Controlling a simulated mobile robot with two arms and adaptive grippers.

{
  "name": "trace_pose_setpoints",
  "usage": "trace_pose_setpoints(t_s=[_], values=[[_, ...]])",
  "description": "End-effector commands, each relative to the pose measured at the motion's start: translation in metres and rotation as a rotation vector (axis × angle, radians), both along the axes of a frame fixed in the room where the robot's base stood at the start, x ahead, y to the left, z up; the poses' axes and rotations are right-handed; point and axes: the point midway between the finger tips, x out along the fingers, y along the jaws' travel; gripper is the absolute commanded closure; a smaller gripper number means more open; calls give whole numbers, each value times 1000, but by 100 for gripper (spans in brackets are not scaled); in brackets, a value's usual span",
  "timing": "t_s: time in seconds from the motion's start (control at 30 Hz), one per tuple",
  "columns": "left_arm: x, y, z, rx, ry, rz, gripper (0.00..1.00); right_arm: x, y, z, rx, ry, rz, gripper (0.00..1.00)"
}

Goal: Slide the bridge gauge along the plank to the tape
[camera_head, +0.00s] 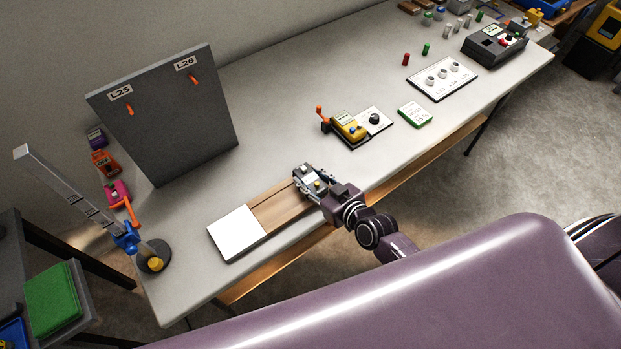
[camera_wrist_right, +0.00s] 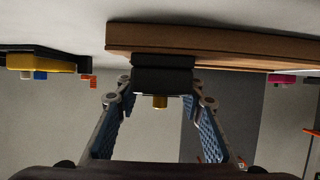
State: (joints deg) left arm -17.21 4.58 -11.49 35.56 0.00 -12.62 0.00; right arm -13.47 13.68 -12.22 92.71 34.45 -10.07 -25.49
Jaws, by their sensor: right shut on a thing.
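The wooden plank (camera_head: 282,205) lies along the front of the table, with a white square panel (camera_head: 238,233) at its left end. My right gripper (camera_head: 314,184) is at the plank's right part, shut on the bridge gauge. The gauge shows as a dark block (camera_wrist_right: 163,77) with a brass knob below it in the wrist view, between my blue-padded fingers (camera_wrist_right: 160,106). The block sits against the plank (camera_wrist_right: 215,42), which appears upside down there. In the head view my gripper hides much of the gauge. I cannot make out the tape. My left gripper is not in view.
A dark upright board (camera_head: 170,115) with orange hooks stands at the back left. A tall stand (camera_head: 75,195) is at the left table end. A yellow device (camera_head: 349,127) and a green-edged card (camera_head: 415,114) lie right of the plank. Bare table (camera_head: 270,140) is behind it.

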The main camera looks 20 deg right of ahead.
Motion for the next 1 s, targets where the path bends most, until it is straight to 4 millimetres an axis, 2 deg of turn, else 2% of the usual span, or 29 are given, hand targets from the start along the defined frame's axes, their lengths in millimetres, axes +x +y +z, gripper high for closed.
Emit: trace_pose_setpoints(t_s=[0.13, 0.17, 0.33, 0.7, 0.87, 1.0], values=[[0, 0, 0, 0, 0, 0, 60, 0, 0, 0, 0, -1, 0, 96], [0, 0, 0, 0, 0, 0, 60, 0, 0, 0, 0, -1, 0, 62], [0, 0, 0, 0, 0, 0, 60, 0, 0, 0, 0, -1, 0, 44], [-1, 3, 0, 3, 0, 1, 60, -5, -2, 2, 0, 0, 0, 44], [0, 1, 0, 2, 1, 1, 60, -27, -8, 10, -1, 2, 0, 44], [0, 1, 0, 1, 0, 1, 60, -54, -17, 22, -2, 2, 2, 44]])
